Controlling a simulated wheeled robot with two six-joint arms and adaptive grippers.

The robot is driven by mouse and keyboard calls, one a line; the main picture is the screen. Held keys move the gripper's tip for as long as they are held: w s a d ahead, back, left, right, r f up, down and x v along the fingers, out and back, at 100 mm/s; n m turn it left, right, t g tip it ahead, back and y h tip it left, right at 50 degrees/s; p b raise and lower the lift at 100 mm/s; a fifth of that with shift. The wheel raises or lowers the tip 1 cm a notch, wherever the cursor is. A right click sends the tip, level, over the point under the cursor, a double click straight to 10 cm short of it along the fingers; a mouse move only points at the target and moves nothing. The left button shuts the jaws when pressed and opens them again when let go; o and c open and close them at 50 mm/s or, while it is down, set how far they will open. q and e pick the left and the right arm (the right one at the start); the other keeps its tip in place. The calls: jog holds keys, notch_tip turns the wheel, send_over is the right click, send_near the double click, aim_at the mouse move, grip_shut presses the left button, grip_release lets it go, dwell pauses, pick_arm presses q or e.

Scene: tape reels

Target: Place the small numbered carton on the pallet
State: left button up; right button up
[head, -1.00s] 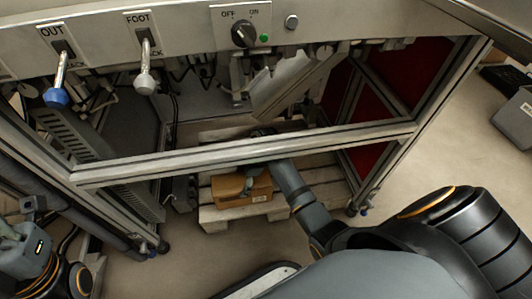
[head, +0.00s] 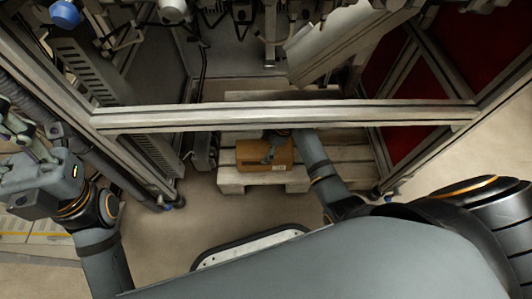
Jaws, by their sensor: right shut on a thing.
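The small brown carton (head: 250,157) has a white label low on its front right and sits at the front of the pale wooden pallet (head: 345,153), under the machine frame. Its number is too small to read. My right gripper (head: 272,150) reaches in under the frame's crossbar and is shut on the carton from above and behind; its fingers are partly hidden. I cannot tell whether the carton's underside fully touches the slats. My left gripper (head: 18,140) is at the far left, away from the carton, and its finger opening is unclear.
A metal crossbar (head: 290,115) runs over the pallet, close above my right arm. Frame posts stand on both sides, with red panels (head: 400,130) at right. Levers with blue (head: 64,14) and grey knobs hang above. Bare floor lies in front of the pallet.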

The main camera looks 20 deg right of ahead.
notch_tip(320, 180, down, 3)
jog(key=shift+f+b, duration=0.1)
jog(key=shift+b, duration=0.6)
jog(key=o, duration=1.7)
jog(key=p+v, duration=0.4)
jog(key=v, duration=0.3)
jog(key=shift+p, duration=0.4)
jog(key=shift+d+r, duration=0.1)
jog(key=shift+r, duration=0.3)
